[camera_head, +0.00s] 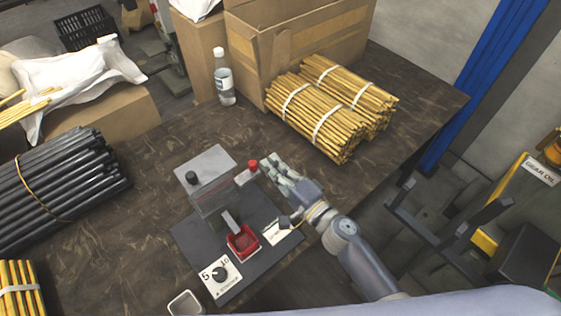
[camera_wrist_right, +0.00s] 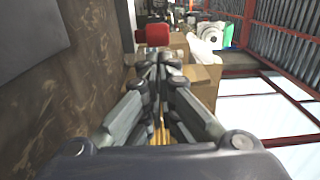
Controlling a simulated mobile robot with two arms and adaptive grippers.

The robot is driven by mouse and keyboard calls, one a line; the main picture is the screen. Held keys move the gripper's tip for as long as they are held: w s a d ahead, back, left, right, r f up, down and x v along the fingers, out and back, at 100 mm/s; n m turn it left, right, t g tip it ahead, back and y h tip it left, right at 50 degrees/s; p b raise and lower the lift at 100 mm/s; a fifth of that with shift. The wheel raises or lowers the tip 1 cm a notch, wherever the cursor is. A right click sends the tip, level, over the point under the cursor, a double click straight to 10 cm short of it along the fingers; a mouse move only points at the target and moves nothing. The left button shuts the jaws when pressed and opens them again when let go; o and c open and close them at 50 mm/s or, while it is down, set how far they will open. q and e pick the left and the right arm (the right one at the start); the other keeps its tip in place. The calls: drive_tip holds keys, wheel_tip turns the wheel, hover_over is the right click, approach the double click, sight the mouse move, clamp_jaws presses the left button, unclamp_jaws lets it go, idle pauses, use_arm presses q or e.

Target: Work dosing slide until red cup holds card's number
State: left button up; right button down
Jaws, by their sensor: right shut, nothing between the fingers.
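The dosing device stands on a dark base plate (camera_head: 195,236) on the table. Its slide (camera_head: 241,178) sticks out to the right and ends in a red knob (camera_head: 253,165). A red cup (camera_head: 243,241) stands below the chute; its contents are too small to tell. A white card (camera_head: 281,233) lies right of the cup, partly hidden by my arm and unreadable. My right gripper (camera_head: 275,167) is shut and empty just right of the red knob, with a small gap seeming to separate them. In the wrist view its closed fingers (camera_wrist_right: 164,68) point toward the red knob (camera_wrist_right: 153,35). My left gripper is not in view.
A dial plate (camera_head: 221,278) marked 5 and 10 sits at the base's front. A small white container (camera_head: 186,303) is near it. Bundled yellow rods (camera_head: 325,112), a bottle (camera_head: 224,80) and a cardboard box (camera_head: 300,45) stand behind; black rods (camera_head: 55,185) lie left.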

sight(254, 169)
drive_tip(key=s+a, duration=0.2)
drive_tip(key=a, duration=0.1)
drive_tip(key=shift+s+a+b, duration=0.25)
drive_tip(key=shift+s+b, duration=0.05)
idle(0.4)
drive_tip(key=v, duration=1.2)
drive_tip(key=shift+d, duration=0.1)
